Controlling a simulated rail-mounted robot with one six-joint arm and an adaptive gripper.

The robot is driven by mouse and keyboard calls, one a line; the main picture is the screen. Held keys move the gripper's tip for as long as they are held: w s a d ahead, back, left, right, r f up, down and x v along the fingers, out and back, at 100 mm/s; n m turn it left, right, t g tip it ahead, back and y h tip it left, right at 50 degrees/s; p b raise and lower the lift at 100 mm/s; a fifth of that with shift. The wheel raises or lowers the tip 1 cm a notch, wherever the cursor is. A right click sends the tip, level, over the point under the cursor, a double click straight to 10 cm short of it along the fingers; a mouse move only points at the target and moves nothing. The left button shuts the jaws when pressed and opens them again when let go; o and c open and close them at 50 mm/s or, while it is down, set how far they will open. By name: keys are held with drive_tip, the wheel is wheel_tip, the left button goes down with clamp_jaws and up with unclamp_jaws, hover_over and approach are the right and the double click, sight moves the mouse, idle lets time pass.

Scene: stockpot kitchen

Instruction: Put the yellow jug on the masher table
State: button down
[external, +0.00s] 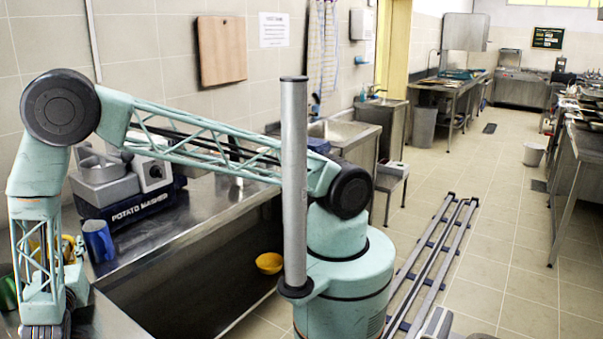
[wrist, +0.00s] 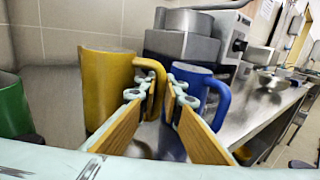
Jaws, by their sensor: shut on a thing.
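The yellow jug (wrist: 108,88) stands upright left of centre in the wrist view. Its handle reaches to the fingertips of my gripper (wrist: 161,82), which is shut on it. In the external view the yellow jug (external: 68,249) is mostly hidden behind my arm at the far left. The masher table (external: 200,207) is a steel counter carrying the grey and blue potato masher (external: 125,180); its steel top also shows in the wrist view (wrist: 243,112). I cannot tell whether the jug's base touches a surface.
A blue jug (external: 98,240) stands close to the right of the yellow one, near the masher; it also shows in the wrist view (wrist: 196,92). A green jug (wrist: 14,105) is at the left. A yellow bowl (external: 269,263) is lower down.

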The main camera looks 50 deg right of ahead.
drive_tip(key=shift+f, duration=0.2)
drive_tip(key=c, duration=3.1)
unclamp_jaws()
drive_tip(key=shift+o, duration=0.2)
drive_tip(key=shift+r, duration=0.2)
drive_tip(key=shift+s, duration=0.15)
drive_tip(key=p+v, duration=0.1)
drive_tip(key=v, duration=1)
drive_tip(key=shift+s+p, duration=0.3)
drive_tip(key=shift+s, duration=0.05)
drive_tip(key=shift+a, duration=0.15)
